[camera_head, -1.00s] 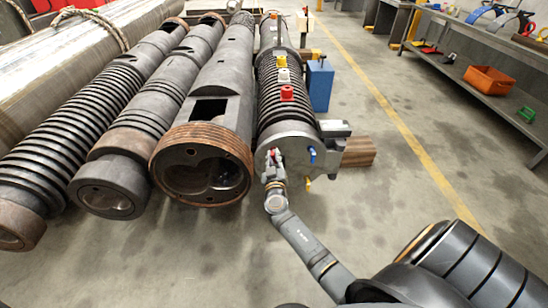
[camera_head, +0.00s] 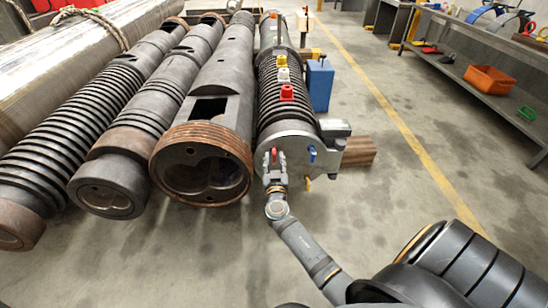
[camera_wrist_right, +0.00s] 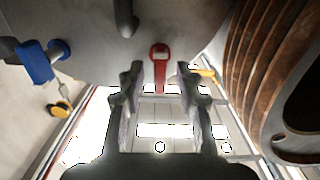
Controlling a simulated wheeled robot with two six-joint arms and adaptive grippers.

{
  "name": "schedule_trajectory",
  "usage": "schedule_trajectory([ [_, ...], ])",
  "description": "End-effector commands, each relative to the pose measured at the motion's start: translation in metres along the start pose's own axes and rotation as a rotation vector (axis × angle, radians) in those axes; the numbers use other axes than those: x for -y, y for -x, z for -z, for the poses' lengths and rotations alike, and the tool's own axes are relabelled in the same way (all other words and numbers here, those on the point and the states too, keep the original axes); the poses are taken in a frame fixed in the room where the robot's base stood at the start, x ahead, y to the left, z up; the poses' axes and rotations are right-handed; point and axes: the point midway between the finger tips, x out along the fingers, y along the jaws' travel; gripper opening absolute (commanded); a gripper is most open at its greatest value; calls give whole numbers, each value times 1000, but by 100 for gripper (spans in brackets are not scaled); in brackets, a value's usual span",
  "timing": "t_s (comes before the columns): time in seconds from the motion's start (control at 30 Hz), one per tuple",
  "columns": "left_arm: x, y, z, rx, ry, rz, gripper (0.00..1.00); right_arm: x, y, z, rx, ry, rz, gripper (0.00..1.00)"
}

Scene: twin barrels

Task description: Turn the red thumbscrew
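The red thumbscrew (camera_head: 274,154) sits on the grey end face of the rightmost barrel (camera_head: 295,135). In the right wrist view the red thumbscrew (camera_wrist_right: 159,58) shows a ring-like head and a narrow red part pointing toward my gripper. My right gripper (camera_head: 275,163) is right in front of that end face. In the wrist view my right gripper (camera_wrist_right: 160,80) is open, with the thumbscrew lined up between its two fingers. A gap shows on each side, so neither finger seems to touch it. My left gripper is not in view.
A blue handle (camera_head: 312,154) is on the same end face, with a yellow one (camera_head: 308,184) below. A rusty-rimmed barrel (camera_head: 200,165) stands close on the left. Red (camera_head: 287,93), white and yellow parts sit atop the barrel. Floor in front is clear.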

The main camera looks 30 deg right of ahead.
Motion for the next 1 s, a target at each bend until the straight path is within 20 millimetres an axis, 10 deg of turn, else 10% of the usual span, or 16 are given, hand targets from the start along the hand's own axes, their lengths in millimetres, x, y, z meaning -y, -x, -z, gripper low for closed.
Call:
schedule_trajectory([
  [0.4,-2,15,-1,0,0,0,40,0,48,-2,1,-1,0,35],
  [1.0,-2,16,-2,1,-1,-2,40,0,52,0,0,0,-1,35],
])
